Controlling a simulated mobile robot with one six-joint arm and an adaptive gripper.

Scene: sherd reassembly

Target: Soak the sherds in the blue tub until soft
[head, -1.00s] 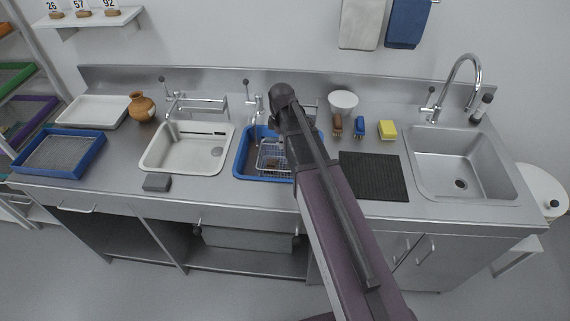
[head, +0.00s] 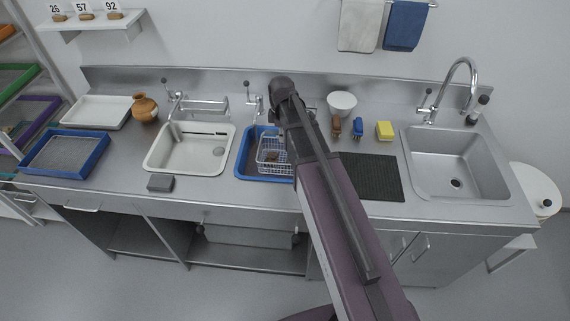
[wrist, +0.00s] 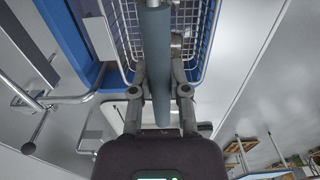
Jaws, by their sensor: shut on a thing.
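The blue tub (head: 240,167) is set in the counter left of my arm; its right part is hidden by the arm. A wire basket (head: 268,143) is at the tub, with a brownish sherd (head: 271,157) showing through the wires. Whether the sherd is wet or soft cannot be seen. In the wrist view my gripper (wrist: 161,82) is shut on a blue-grey bar, the handle (wrist: 155,45) of the basket. The basket's wire side (wrist: 198,62) and the tub's blue wall (wrist: 75,40) show behind it. In the head view the arm hides the fingers.
A white basin (head: 160,168) stands left of the tub, with a grey block (head: 160,183) in front. A dark ribbed mat (head: 372,178), brushes (head: 357,127), a yellow sponge (head: 384,131) and a white bowl (head: 342,102) lie right. A steel sink (head: 455,165) is farther right.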

